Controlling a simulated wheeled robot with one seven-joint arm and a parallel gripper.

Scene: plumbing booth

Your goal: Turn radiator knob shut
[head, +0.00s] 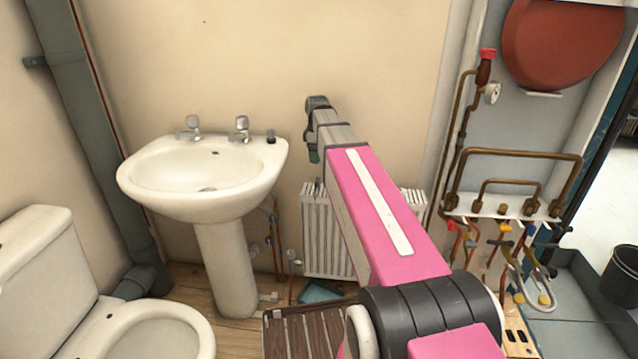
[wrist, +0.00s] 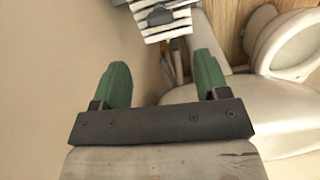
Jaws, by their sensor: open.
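A white ribbed radiator (head: 321,235) stands low against the wall, right of the sink, partly hidden behind my arm. A small pale knob (head: 294,263) shows by its lower left side, on the pipework; its setting is too small to tell. My gripper (head: 314,156) is high above the radiator, well apart from the knob, and mostly edge-on in the head view. In the wrist view its two green fingers (wrist: 161,78) are spread, with nothing between them. I cannot make out the knob in the wrist view.
The white sink (head: 207,182) stands left of my gripper, with the toilet (head: 160,335) nearer. A slatted wooden piece (head: 305,330) lies in front of the radiator. Copper pipes (head: 520,153) and a red tank (head: 566,40) are at right. A striped object (wrist: 162,18) tops the wrist view.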

